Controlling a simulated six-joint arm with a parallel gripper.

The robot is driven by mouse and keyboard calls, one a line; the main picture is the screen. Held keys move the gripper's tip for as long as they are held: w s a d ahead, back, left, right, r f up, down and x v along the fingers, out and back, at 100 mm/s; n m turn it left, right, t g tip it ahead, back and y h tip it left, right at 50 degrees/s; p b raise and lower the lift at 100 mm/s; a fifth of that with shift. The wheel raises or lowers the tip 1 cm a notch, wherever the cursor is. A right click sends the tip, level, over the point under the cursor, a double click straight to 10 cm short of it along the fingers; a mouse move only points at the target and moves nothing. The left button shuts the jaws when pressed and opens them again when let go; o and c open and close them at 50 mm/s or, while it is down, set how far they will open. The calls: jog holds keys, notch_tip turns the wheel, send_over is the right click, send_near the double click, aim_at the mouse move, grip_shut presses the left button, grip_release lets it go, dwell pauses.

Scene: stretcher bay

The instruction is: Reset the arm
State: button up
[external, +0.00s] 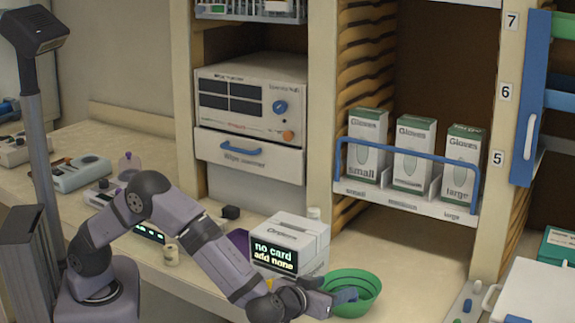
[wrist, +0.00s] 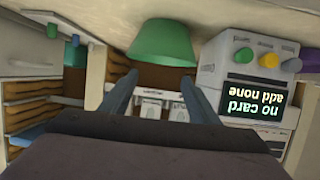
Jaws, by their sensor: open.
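My arm reaches from its base at the left, bent at the elbow, low over the counter. My gripper (external: 338,299) is at the counter's front, beside the white device and in front of the green bowl (external: 362,282). In the wrist view my gripper (wrist: 160,92) shows two blue-grey fingers spread apart with nothing between them. The wrist picture is upside down; the green bowl (wrist: 162,46) lies beyond the fingertips. I cannot tell whether a finger touches the bowl.
The white device (external: 291,240) reads "no card add none". Three glove boxes (external: 414,153) stand on a shelf with a blue rail (external: 410,150). A warmer (external: 250,103) sits in the cabinet. Small items crowd the left counter. A white case (external: 535,292) is at the right.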

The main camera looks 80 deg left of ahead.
jog(key=shift+s+d+r, duration=0.2)
jog(key=shift+s+d, duration=0.15)
jog(key=shift+s, duration=0.05)
dwell(0.4)
